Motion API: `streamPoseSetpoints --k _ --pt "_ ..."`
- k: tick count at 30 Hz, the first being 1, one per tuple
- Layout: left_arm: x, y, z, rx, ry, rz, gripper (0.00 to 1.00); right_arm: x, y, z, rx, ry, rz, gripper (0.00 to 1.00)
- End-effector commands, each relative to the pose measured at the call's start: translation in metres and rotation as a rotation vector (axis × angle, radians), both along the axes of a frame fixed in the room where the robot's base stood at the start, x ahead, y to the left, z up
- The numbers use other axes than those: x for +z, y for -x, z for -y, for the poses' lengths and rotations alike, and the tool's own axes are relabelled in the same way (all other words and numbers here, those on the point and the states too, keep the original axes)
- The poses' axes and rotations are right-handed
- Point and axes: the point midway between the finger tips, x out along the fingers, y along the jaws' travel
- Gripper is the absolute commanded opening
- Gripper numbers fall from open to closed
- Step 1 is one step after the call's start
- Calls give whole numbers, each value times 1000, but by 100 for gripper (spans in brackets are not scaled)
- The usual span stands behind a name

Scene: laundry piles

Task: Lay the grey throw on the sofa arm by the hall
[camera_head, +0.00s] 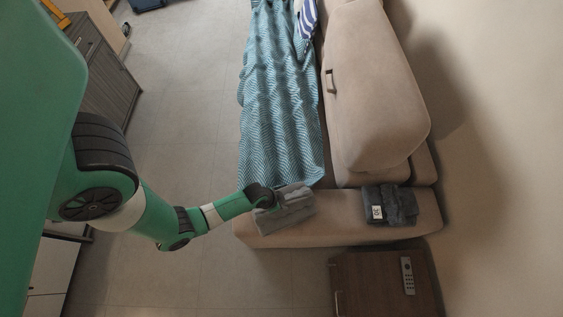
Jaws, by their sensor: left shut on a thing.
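A folded grey throw (289,211) is at the left part of the beige sofa arm (335,227), at the near end of the sofa. My left gripper (268,203) is shut on the throw's left edge. I cannot tell whether the throw rests on the arm or hangs just above it. A second folded dark grey cloth (398,207) with a white tag marked 30 lies on the right part of the same arm. My right gripper is not in view.
A blue patterned blanket (280,100) covers the seat. A beige back cushion (375,90) stands to its right. A brown side table (370,285) with a remote (408,276) stands below the sofa arm. Grey cabinets (105,75) line the left. The tiled floor between is clear.

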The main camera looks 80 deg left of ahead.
Motion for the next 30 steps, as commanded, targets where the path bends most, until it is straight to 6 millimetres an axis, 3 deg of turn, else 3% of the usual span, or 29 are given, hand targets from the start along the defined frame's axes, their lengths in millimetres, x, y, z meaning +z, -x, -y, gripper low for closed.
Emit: streamPoseSetpoints --k 1,3,15,16,20,30 --pt "-15 1 1 0 1 -2 0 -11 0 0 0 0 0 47" --pt "-25 1 1 -1 1 -2 0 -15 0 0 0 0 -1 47" --pt "-31 1 1 -1 0 0 0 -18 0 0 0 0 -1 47" --pt "-30 1 1 -1 0 -2 45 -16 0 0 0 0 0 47" --pt "-30 1 1 -1 0 -2 68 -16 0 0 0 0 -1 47" --pt "-25 1 1 -1 0 -2 70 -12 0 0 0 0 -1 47"
